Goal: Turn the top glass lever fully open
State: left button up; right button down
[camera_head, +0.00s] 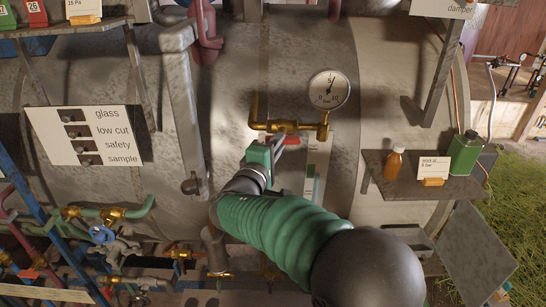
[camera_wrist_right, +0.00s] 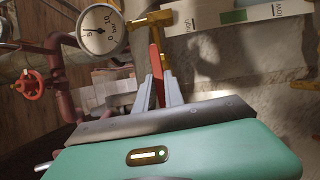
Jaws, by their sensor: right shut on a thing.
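The top glass lever is a red handle (camera_head: 292,140) on the brass valve fitting (camera_head: 284,126) below the pressure gauge. In the right wrist view the red lever (camera_wrist_right: 156,62) stands between the two grey fingers of my right gripper (camera_wrist_right: 159,92). In the head view the right gripper (camera_head: 279,144) reaches up to the lever from below. It is shut on the lever, and the fingers partly cover it. The glass with its high/low scale (camera_wrist_right: 235,17) runs off from the fitting, with a green band on it. My left gripper is not in view.
The round gauge (camera_head: 329,89) sits just above the fitting, close to the gripper. A shelf (camera_head: 400,185) with a brown bottle (camera_head: 394,163) and a green can (camera_head: 463,153) is at the right. Pipes and valves (camera_head: 103,235) crowd the lower left.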

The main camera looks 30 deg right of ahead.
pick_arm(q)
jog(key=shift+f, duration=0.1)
pick_arm(e)
jog(key=shift+s+d, duration=0.15)
jog(key=shift+d, duration=0.2)
